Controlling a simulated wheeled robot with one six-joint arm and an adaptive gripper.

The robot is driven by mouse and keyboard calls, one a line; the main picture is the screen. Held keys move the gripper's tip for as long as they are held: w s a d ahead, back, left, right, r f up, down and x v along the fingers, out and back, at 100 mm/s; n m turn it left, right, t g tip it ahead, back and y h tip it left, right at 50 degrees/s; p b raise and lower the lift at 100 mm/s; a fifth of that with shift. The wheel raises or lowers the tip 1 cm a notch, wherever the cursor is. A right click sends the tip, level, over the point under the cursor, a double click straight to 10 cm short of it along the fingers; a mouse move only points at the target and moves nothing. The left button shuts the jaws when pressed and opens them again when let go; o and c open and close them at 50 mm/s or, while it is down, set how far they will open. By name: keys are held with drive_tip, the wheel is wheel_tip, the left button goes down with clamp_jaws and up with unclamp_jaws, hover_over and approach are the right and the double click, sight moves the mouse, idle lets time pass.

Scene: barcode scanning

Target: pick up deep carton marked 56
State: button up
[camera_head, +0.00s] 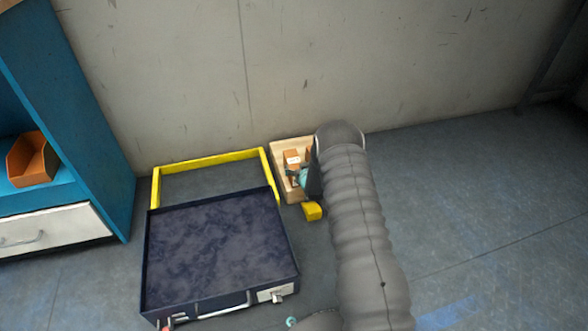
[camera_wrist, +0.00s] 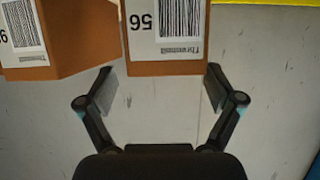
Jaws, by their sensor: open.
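The brown carton marked 56 (camera_wrist: 165,62) is at the top middle of the wrist view, with a white barcode label facing me. My gripper (camera_wrist: 159,82) is open and empty, its two fingers spread on either side just below the carton's near edge. In the head view an orange-brown carton with a white label (camera_head: 291,155) sits in a pale tray (camera_head: 279,180) by the wall. Its number is too small to read there. My gripper (camera_head: 298,178) is at the tray, partly hidden by my arm.
A second labelled brown carton (camera_wrist: 75,66) stands close left of carton 56. A yellow frame (camera_head: 210,158) and a dark blue case (camera_head: 220,250) lie left of the tray. A yellow block (camera_head: 312,211) is just in front. A blue shelf (camera_head: 80,120) stands left; floor at right is clear.

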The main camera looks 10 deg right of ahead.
sight(295, 164)
drive_tip(key=shift+a+x, duration=0.15)
drive_tip(key=shift+x, duration=0.95)
drive_tip(key=shift+a+x, duration=0.15)
drive_tip(key=shift+x, duration=1)
clamp_jaws()
